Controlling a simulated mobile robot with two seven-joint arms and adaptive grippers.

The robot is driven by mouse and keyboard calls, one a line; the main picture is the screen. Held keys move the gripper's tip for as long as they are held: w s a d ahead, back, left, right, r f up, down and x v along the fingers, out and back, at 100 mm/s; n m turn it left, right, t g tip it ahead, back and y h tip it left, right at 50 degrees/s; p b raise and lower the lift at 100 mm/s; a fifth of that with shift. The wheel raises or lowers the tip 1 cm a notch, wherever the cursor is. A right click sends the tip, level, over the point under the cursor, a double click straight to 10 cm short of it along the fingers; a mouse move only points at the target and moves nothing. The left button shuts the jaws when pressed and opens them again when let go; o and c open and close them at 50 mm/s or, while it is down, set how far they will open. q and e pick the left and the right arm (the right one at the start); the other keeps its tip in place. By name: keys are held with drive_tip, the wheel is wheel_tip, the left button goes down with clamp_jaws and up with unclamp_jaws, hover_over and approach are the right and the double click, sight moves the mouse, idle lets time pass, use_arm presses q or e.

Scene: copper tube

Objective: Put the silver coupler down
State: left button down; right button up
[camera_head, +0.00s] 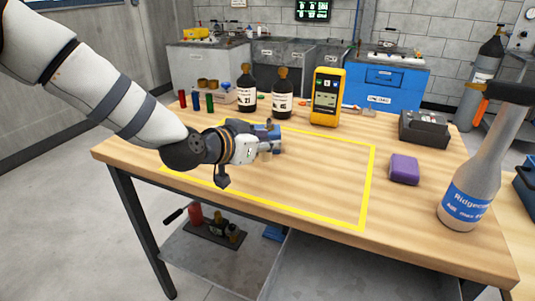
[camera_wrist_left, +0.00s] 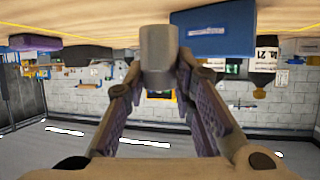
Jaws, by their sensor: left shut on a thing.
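The silver coupler (camera_wrist_left: 158,55) is a short grey cylinder in the left wrist view, which shows the room upside down. My left gripper (camera_wrist_left: 160,75) is shut on it, with one finger on each side. In the head view my left gripper (camera_head: 272,146) is low over the wooden table, inside the yellow outline. There its fingers mostly hide the coupler. I cannot tell whether the coupler touches the table. My right gripper is in neither view.
A blue box (camera_wrist_left: 213,35) is close beside the coupler. Dark bottles (camera_head: 246,88) and a yellow meter (camera_head: 325,97) stand behind. A purple block (camera_head: 404,170) and a grey bottle (camera_head: 468,194) are at right. The outline's right half is clear.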

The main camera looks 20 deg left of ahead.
use_arm(q)
drive_tip(key=f, duration=0.2)
drive_tip(key=f+b, duration=0.1)
drive_tip(key=f, duration=0.1)
drive_tip(key=shift+w+a, duration=0.2)
drive_tip(key=shift+w, duration=0.2)
drive_tip(key=shift+r, duration=0.2)
drive_tip(key=shift+f, duration=0.15)
drive_tip(key=c, duration=1.3)
unclamp_jaws()
drive_tip(key=shift+c, duration=0.2)
